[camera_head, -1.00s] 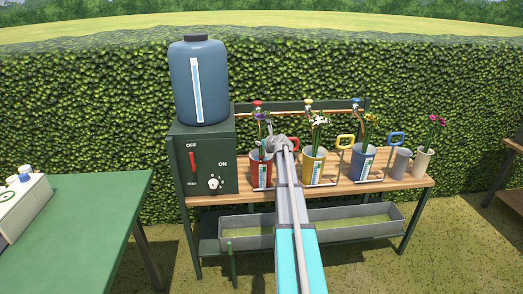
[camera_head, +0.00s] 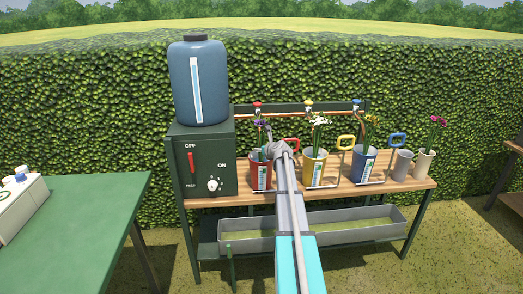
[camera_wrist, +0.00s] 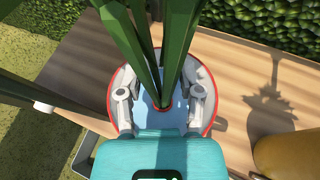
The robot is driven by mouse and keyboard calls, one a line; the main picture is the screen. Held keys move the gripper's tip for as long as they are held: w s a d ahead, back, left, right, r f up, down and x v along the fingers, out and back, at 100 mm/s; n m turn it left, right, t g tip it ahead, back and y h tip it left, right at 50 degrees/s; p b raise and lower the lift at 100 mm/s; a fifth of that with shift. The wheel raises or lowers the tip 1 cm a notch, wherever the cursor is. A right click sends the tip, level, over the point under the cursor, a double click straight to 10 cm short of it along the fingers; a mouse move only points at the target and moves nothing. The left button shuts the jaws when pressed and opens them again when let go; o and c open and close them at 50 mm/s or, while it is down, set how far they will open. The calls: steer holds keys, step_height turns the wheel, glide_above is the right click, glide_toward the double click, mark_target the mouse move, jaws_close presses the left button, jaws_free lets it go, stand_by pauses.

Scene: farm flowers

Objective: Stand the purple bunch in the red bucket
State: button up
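My gripper (camera_wrist: 161,92) is over the bucket, with one grey finger on each side of the stems. The fingers are apart and a gap shows between them and the stems. In the head view my gripper (camera_head: 277,150) hides part of the bucket's right side.
The yellow bucket (camera_head: 314,170) with white flowers and the blue bucket (camera_head: 362,166) stand to the right on the wooden shelf (camera_head: 333,190). Two pale pots (camera_head: 423,165) stand farther right, one with magenta flowers. A green tank stand (camera_head: 205,160) is close on the left.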

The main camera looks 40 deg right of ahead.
steer(key=shift+o, duration=0.5)
steer(key=shift+r, duration=0.2)
steer(key=p+v, duration=0.5)
steer(key=v, duration=0.7)
stand_by(0.5)
